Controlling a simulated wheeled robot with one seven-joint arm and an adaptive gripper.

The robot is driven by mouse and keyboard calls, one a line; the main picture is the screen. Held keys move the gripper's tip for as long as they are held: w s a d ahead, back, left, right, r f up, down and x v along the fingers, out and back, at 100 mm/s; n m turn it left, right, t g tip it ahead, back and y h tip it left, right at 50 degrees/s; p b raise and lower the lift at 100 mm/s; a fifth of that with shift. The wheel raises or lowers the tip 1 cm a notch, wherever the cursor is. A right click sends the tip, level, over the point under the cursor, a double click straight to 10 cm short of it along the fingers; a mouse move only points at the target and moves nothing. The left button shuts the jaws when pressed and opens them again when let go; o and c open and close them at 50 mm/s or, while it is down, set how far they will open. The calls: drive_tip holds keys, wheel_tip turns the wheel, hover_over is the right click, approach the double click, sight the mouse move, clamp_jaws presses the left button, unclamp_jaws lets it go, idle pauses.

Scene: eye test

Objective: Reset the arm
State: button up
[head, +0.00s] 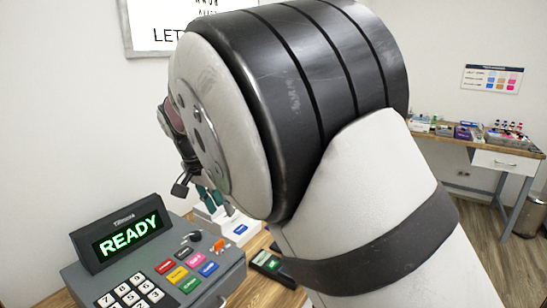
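My arm fills the middle of the head view, its large white and black links close to the camera. Only a small part of my gripper (182,187) shows, as dark parts at the left edge of the arm. The rest is hidden behind my own links, so I cannot tell whether it is open or shut. No held object is visible.
A grey keypad device (205,287) with a lit "READY" display (128,236) stands on the wooden table at lower left. A white holder (236,231) and a small dark device (267,262) are close by. A desk (460,141) with supplies and a bin (532,216) stand at right.

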drive_tip(key=s+d+r+n+y, duration=0.1)
drive_tip(key=s+d+r, duration=0.3)
drive_tip(key=d, duration=0.4)
drive_tip(key=s+d+r+n+y, duration=0.1)
drive_tip(key=s+d+r, duration=0.2)
drive_tip(key=d, duration=0.5)
drive_tip(key=s+d+r+y, duration=0.1)
drive_tip(key=s+d+r, duration=0.3)
drive_tip(key=d, duration=0.4)
drive_tip(key=s+d+f+n+t, duration=0.1)
drive_tip(key=s+d+n, duration=0.1)
drive_tip(key=s+d, duration=0.3)
drive_tip(key=s+d+f+n+t+h, duration=0.1)
drive_tip(key=s+d, duration=0.4)
drive_tip(key=s, duration=0.8)
drive_tip(key=shift+s+d+f+n, duration=0.25)
drive_tip(key=shift+f+n, duration=0.15)
drive_tip(key=shift+f, duration=0.2)
